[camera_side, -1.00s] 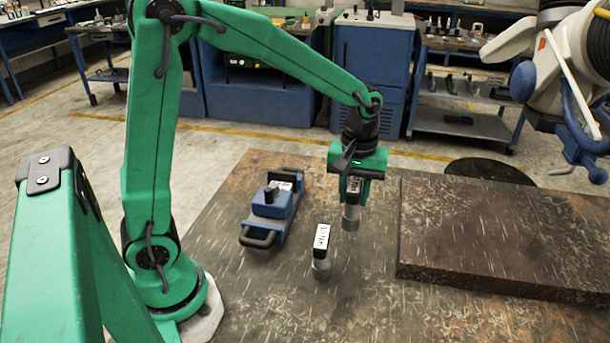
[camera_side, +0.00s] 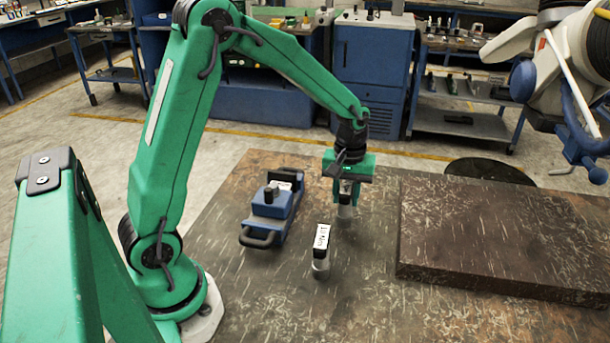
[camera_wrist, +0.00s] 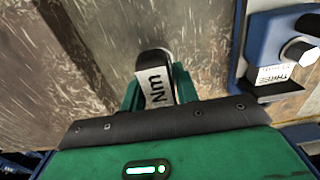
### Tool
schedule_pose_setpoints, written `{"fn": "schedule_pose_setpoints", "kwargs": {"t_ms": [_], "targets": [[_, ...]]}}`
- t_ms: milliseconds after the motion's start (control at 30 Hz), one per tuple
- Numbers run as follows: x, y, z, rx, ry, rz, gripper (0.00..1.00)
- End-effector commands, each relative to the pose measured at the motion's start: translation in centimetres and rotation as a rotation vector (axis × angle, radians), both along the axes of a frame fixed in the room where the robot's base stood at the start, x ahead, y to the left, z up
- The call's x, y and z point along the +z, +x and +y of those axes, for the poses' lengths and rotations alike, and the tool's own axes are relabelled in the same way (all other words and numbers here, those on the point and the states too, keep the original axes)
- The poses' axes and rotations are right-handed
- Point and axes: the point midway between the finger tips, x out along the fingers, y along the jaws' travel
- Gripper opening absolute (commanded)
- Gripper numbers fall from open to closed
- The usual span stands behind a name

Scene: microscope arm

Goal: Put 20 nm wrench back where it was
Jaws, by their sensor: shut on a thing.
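My gripper (camera_side: 347,190) is shut on a short wrench (camera_side: 345,211) with a silver lower end and a black upper part. In the wrist view the held wrench (camera_wrist: 157,85) sits between the green fingers, and its white label shows "Nm"; the number is hidden. It is upright; I cannot tell whether its lower end touches the table. A second wrench (camera_side: 321,252), black on top with a white label and a silver base, stands on the table to the front left of my gripper. Its label is too small to read surely.
A blue device (camera_side: 270,210) with black handles lies on the table left of my gripper; it also shows in the wrist view (camera_wrist: 262,45). A thick brown slab (camera_side: 500,235) rises at the right. The worn brown table (camera_side: 400,310) is clear in front.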

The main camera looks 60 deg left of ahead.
Motion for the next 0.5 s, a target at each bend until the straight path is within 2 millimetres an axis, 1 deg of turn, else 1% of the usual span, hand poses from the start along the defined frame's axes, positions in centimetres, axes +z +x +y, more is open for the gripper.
{"fn": "schedule_pose_setpoints", "kwargs": {"t_ms": [100, 200, 500], "targets": [[-1.4, 0.0, 0.0, 0.0, 0.0, 0.001, 0.0], [-2.1, 0.0, 0.0, 0.0, 0.0, 0.0, 0.0], [-2.2, 0.1, 0.0, 0.0, 0.0, -0.001, 0.0]]}}
